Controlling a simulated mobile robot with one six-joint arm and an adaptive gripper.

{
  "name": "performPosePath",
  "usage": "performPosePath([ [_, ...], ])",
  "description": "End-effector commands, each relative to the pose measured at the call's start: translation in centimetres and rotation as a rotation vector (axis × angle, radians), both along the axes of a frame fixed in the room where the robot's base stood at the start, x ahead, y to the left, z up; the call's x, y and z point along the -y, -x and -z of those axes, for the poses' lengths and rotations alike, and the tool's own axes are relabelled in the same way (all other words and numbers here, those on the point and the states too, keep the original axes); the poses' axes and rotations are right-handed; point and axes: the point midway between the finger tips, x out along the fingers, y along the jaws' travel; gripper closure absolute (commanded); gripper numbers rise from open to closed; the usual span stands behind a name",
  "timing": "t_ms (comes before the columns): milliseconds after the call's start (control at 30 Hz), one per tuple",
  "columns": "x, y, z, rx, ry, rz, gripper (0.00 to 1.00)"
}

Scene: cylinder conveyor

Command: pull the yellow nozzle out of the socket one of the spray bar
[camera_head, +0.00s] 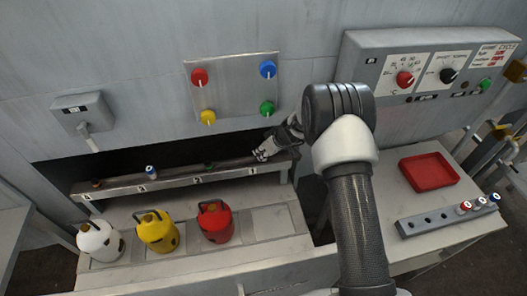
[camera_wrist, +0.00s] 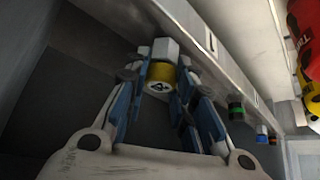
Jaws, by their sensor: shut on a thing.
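The spray bar (camera_head: 228,173) is a long grey rail under the wall panel, with numbered sockets. Socket one is at its right end, where my gripper (camera_head: 263,153) is. In the wrist view my gripper (camera_wrist: 160,82) is shut on the yellow nozzle (camera_wrist: 158,86), whose round end faces the camera. The bar (camera_wrist: 212,50) runs diagonally behind it. The nozzle is hidden in the head view, and I cannot tell whether it still sits in the socket. A green nozzle (camera_head: 209,166), a blue-and-white nozzle (camera_head: 150,171) and a brownish nozzle (camera_head: 97,183) stand along the bar.
White (camera_head: 100,241), yellow (camera_head: 157,231) and red (camera_head: 214,221) canisters stand on the bench before the bar. Coloured knobs are on the panel (camera_head: 235,85) above. At right are a red tray (camera_head: 428,172) and a grey rack (camera_head: 425,226) holding several nozzles.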

Motion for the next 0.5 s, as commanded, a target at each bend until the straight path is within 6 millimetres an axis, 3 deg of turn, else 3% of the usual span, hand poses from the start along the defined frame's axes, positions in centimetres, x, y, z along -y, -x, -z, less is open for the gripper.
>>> performPosePath([
  [500, 0.0, -0.2, -1.4, 0.006, -0.001, 0.000, 1.00],
])
